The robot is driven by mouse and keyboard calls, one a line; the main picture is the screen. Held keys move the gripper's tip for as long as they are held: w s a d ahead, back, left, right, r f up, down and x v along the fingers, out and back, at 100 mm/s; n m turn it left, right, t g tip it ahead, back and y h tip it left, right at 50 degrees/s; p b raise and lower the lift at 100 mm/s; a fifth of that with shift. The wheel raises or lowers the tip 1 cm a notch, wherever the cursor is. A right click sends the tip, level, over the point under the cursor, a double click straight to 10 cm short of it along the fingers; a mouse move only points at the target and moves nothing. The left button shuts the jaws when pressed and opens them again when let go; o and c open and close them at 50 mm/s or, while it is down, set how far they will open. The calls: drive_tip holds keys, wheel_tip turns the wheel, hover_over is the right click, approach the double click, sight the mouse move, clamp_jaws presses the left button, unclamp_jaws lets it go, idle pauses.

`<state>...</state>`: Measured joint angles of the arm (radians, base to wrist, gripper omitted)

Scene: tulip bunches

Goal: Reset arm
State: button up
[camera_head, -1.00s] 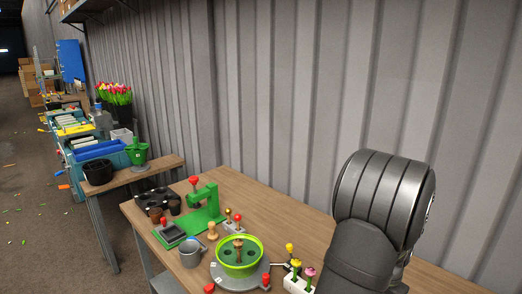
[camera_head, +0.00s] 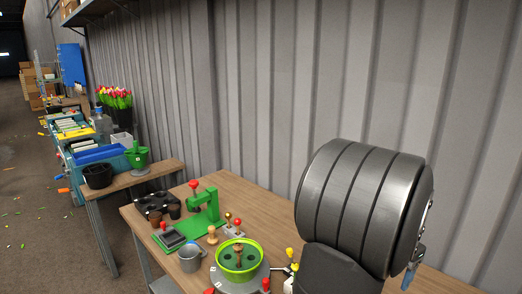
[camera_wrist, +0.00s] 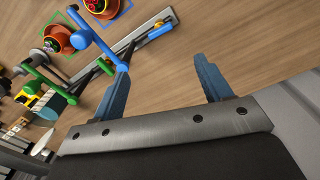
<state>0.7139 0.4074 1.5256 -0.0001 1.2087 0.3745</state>
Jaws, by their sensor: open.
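My gripper (camera_wrist: 165,90) shows in the wrist view with its two blue fingers spread apart and nothing between them. Wooden tabletop lies beyond the fingers. In the head view my arm's large grey joint covers the right front of the workbench (camera_head: 260,200), and a blue piece of the gripper (camera_head: 412,272) shows at its lower right. Tulips (camera_head: 116,97) with red, pink and white heads stand in dark pots at the far left, well away from my arm.
A green bowl (camera_head: 239,261), a grey mug (camera_head: 191,257) and a green press (camera_head: 205,209) stand on the bench. The wrist view shows blue and green levers (camera_wrist: 92,40) and orange pots (camera_wrist: 103,7). A ribbed metal wall (camera_head: 270,90) runs behind the bench.

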wheel_tip(320, 180, down, 15)
drive_tip(key=n, duration=0.9)
drive_tip(key=o, duration=0.6)
drive_tip(key=shift+o, duration=0.2)
drive_tip(key=s+d+r+m, duration=0.2)
drive_tip(key=s+d+r, duration=0.2)
drive_tip(key=r, duration=0.4)
drive_tip(key=s+d+r+m, duration=0.2)
drive_tip(key=s+d+r, duration=0.2)
drive_tip(key=r, duration=0.4)
drive_tip(key=s+d+r+m, duration=0.2)
drive_tip(key=s+d+r, duration=0.1)
drive_tip(key=r, duration=0.5)
wheel_tip(320, 180, down, 10)
drive_tip(key=shift+s+d+r, duration=0.15)
drive_tip(key=shift+d+r, duration=0.05)
drive_tip(key=shift+r, duration=0.05)
drive_tip(key=shift+r, duration=0.1)
